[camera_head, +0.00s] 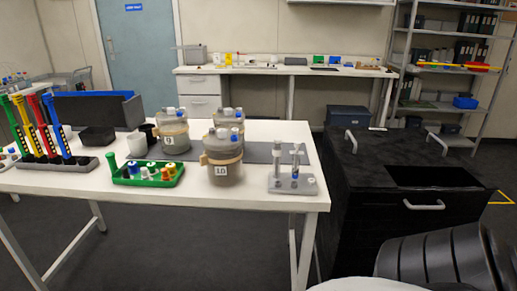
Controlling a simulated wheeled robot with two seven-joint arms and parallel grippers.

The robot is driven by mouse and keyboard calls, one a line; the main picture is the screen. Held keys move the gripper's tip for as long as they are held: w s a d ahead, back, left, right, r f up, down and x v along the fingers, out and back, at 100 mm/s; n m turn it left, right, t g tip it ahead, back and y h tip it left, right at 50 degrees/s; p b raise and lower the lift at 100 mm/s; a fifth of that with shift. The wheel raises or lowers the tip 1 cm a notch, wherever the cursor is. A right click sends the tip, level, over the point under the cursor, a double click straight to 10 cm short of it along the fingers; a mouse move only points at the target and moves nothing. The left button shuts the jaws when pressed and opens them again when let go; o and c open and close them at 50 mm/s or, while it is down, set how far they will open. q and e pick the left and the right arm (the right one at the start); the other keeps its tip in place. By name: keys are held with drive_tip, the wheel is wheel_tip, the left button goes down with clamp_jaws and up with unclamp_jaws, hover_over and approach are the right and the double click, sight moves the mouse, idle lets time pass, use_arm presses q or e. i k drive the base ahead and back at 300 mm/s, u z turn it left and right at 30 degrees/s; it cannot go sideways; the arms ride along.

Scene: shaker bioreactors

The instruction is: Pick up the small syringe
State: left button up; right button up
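A grey rack (308,187) stands near the right front corner of the white table. Two slim, upright syringe-like items stand in it. The left one (277,160) has a grey top. The right one (296,160) looks a little taller and has blue near its lower part. They are too small to tell their sizes apart with certainty, so I cannot tell for sure which is the small syringe.
The white table (240,199) also holds several grey lidded vessels, one labelled 10 (222,170), just left of the rack. A green tray (130,178) with coloured caps and a pipette stand (60,163) are farther left. A black cabinet (380,185) stands right of the table.

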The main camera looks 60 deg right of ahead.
sight(295, 169)
drive_tip(key=z, duration=0.6)
drive_tip(key=i, duration=1.05)
drive_tip(key=z, duration=1)
